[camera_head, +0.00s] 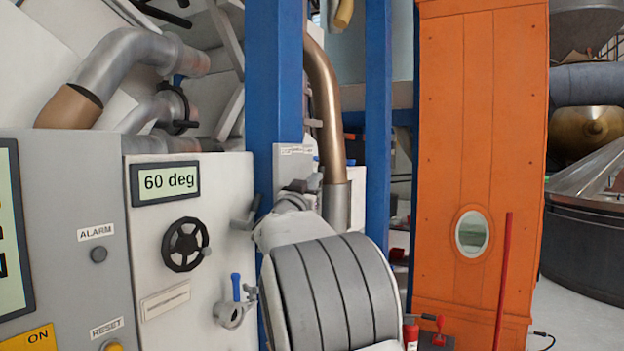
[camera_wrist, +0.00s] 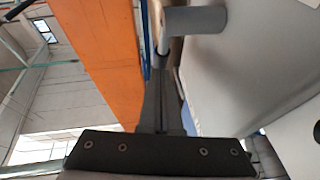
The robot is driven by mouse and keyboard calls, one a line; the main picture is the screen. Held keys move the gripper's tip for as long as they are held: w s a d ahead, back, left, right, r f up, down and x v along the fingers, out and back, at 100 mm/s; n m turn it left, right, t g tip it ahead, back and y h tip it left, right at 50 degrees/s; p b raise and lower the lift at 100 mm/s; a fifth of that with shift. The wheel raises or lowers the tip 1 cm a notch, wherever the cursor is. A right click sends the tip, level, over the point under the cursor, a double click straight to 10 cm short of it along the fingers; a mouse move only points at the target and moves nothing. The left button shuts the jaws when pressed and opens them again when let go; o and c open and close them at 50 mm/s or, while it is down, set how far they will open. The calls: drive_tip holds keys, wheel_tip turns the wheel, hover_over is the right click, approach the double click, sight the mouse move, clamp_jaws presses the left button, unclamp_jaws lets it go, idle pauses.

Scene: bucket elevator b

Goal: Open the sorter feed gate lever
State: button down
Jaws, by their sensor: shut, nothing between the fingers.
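In the head view my gripper (camera_head: 302,187) is small and dark, in front of a light grey box (camera_head: 289,165) with a small unreadable label. My arm hides much of what lies behind it there.
A white panel with a "60 deg" display (camera_head: 165,182), a black handwheel (camera_head: 185,244) and a blue-handled valve (camera_head: 232,312) stands left of my arm. Blue posts (camera_head: 378,120) and the orange elevator casing (camera_head: 480,130) stand behind and right. Floor shows at the far right.

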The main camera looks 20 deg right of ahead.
drive_tip(key=shift+r+p, duration=0.15)
drive_tip(key=shift+p, duration=0.15)
drive_tip(key=shift+d+r+p, duration=0.1)
drive_tip(key=shift+p, duration=0.35)
drive_tip(key=shift+w+d+r+g+p, duration=0.15)
drive_tip(key=shift+g+p, duration=0.15)
drive_tip(key=shift+p, duration=0.85)
drive_tip(key=p, duration=0.2)
drive_tip(key=y+p, duration=0.1)
drive_tip(key=shift+w+d+g+p, duration=0.2)
drive_tip(key=shift+d+g+p, duration=0.05)
drive_tip(key=shift+g+p, duration=0.15)
drive_tip(key=shift+f+p, duration=0.35)
